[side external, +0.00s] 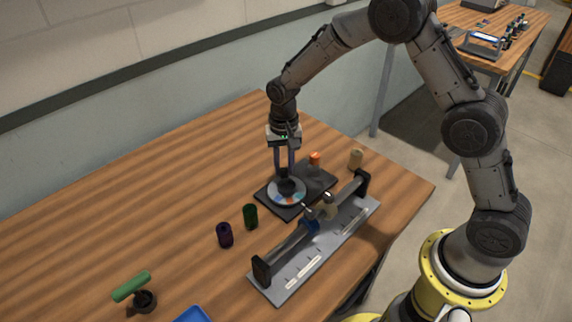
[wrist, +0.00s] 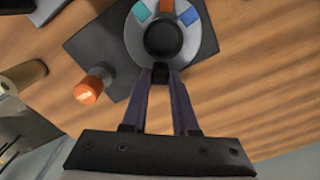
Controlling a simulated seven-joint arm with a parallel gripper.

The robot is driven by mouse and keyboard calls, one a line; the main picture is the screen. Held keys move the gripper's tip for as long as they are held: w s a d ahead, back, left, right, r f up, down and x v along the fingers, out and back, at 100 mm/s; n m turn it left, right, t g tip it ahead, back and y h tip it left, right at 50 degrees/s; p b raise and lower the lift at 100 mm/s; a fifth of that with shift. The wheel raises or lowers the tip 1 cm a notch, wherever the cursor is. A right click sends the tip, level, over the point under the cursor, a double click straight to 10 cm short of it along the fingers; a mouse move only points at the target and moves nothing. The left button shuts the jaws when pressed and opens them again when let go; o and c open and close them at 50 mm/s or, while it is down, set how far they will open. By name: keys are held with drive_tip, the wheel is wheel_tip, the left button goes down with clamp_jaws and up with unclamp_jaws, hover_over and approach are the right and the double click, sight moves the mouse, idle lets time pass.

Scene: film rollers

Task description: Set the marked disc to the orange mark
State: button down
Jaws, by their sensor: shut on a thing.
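The marked disc (side external: 287,191) is a pale ring with coloured marks on a dark base plate (side external: 268,203). In the wrist view the disc (wrist: 136,42) shows a teal, an orange and a blue mark at its far side. The orange mark (wrist: 167,5) is cut by the top edge. A round black hub (wrist: 165,38) stands at the disc's centre. My gripper (side external: 284,176) points down over the disc. In the wrist view my gripper (wrist: 160,74) is shut on a small dark part of the disc beside the hub. The fingers partly hide the disc's near side.
An orange-topped post (wrist: 88,90) stands close beside the disc. A tan cylinder (side external: 356,159) and a grey rail fixture (side external: 322,246) are nearby. Green (side external: 250,216) and purple (side external: 225,235) rollers stand left. Open table lies at the far left.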

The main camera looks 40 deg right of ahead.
drive_tip(key=n, duration=0.2)
drive_tip(key=a+n, duration=0.1)
drive_tip(key=shift+w, duration=0.25)
drive_tip(key=shift+w+a+n, duration=0.1)
drive_tip(key=shift+a+n, duration=0.2)
drive_tip(key=shift+n, duration=0.65)
drive_tip(key=shift+w+a+n, duration=0.1)
drive_tip(key=shift+a+n, duration=0.2)
drive_tip(key=shift+n, duration=0.65)
drive_tip(key=shift+r, duration=0.1)
drive_tip(key=c, duration=0.7)
unclamp_jaws()
drive_tip(key=shift+s, duration=0.1)
wheel_tip(320, 180, up, 14)
drive_tip(key=shift+f, duration=0.15)
